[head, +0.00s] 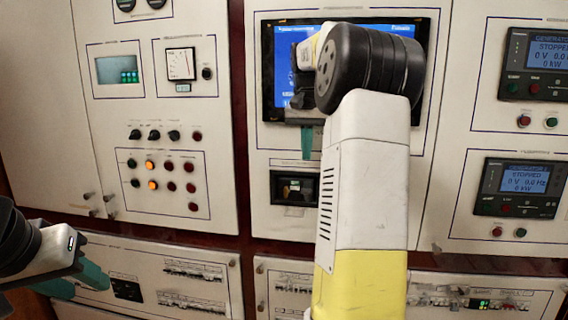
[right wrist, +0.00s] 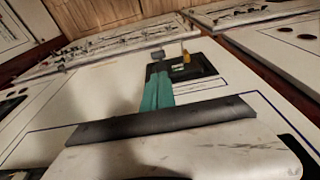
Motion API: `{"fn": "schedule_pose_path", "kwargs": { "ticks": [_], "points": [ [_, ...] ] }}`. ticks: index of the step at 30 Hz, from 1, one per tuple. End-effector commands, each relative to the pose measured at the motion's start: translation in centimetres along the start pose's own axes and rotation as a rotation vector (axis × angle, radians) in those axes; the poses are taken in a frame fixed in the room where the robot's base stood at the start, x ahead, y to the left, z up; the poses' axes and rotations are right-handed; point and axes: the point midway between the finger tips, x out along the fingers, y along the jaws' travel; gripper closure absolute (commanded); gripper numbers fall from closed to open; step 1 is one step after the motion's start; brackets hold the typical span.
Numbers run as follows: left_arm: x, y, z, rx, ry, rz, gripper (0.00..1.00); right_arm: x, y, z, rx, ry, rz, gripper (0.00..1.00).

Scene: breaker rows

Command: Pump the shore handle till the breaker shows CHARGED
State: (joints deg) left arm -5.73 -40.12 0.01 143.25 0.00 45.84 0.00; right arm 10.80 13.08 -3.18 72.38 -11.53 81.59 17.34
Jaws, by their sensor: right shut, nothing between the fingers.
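A black breaker unit (head: 295,188) is set in the middle panel below the screen. It also shows in the right wrist view (right wrist: 205,69), with a small yellow part (right wrist: 186,58) standing at it. I cannot read its charge indicator or labels. My right gripper (head: 307,156) has its teal fingers closed together, empty and pointing down just above the breaker. In the right wrist view the fingertips (right wrist: 158,68) appear close beside the breaker's black frame; contact cannot be told. My left gripper (head: 76,287) is at the lower left, fingers apart, away from the breaker.
My right arm covers part of the blue screen (head: 282,62) and panel. Left are knobs (head: 154,135) and lit orange buttons (head: 151,166). Right are two generator displays (head: 520,178) reading STOPPED. Breaker rows (head: 195,270) run along the lower panels.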

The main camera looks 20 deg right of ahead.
Motion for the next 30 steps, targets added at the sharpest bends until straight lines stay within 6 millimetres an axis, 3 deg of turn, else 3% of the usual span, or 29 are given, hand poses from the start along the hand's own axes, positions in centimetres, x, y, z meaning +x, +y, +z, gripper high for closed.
{"fn": "schedule_pose_path", "kwargs": {
  "ticks": [9,15,30],
  "points": [
    [0.0,0.0,0.0,0.0,0.0,0.0,0.6,5.8,0.0,0.1,0.0,-0.003,0.001,1.0],
    [0.0,0.0,0.0,0.0,0.0,0.0,0.6,8.2,0.0,0.1,0.0,-0.002,0.001,1.0],
    [0.0,0.0,0.0,0.0,0.0,0.0,0.6,8.9,0.0,0.1,0.0,0.002,0.0,1.0]
  ]
}}
